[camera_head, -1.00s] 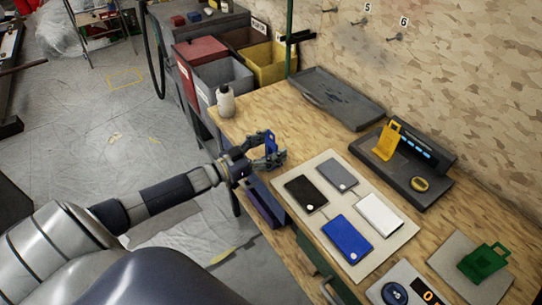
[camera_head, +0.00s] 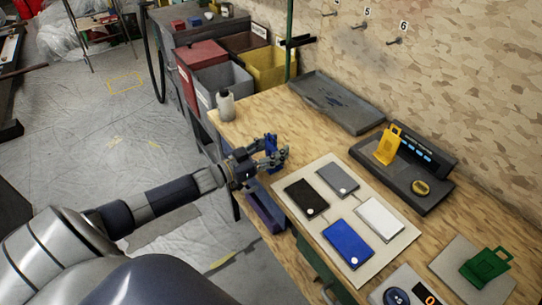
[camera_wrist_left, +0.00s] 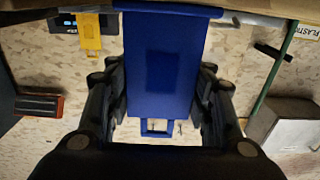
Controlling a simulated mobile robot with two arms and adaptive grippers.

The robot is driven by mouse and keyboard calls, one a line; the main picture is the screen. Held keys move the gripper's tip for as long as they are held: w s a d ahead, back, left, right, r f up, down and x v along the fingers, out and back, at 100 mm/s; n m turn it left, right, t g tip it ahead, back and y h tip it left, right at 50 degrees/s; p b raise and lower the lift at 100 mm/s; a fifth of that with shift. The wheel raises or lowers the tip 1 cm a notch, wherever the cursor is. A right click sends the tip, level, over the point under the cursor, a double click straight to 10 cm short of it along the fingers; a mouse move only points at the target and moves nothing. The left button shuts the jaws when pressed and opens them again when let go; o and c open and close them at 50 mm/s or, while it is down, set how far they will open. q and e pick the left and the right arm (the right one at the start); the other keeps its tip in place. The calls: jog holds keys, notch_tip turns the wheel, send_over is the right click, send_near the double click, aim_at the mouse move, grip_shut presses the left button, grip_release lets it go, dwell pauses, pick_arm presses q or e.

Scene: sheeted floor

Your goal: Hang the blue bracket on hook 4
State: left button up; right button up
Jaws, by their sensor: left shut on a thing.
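My left gripper (camera_head: 276,155) is shut on the blue bracket (camera_head: 271,147), above the near left edge of the workbench. In the left wrist view the blue bracket (camera_wrist_left: 163,65) fills the middle between the fingers, its handle loop toward the bottom of the picture. Hook 4 (camera_head: 329,14) is on the patterned wall at the top of the head view, its label partly cut by the frame edge. Hook 5 (camera_head: 358,26) and hook 6 (camera_head: 395,41) are to its right, both empty. My right gripper is not in view.
Bins (camera_head: 222,80) stand beyond the bench.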

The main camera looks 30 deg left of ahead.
pick_arm(q)
jog(key=shift+r+p, duration=2.75)
jog(key=shift+r, duration=0.3)
jog(key=shift+c, duration=0.5)
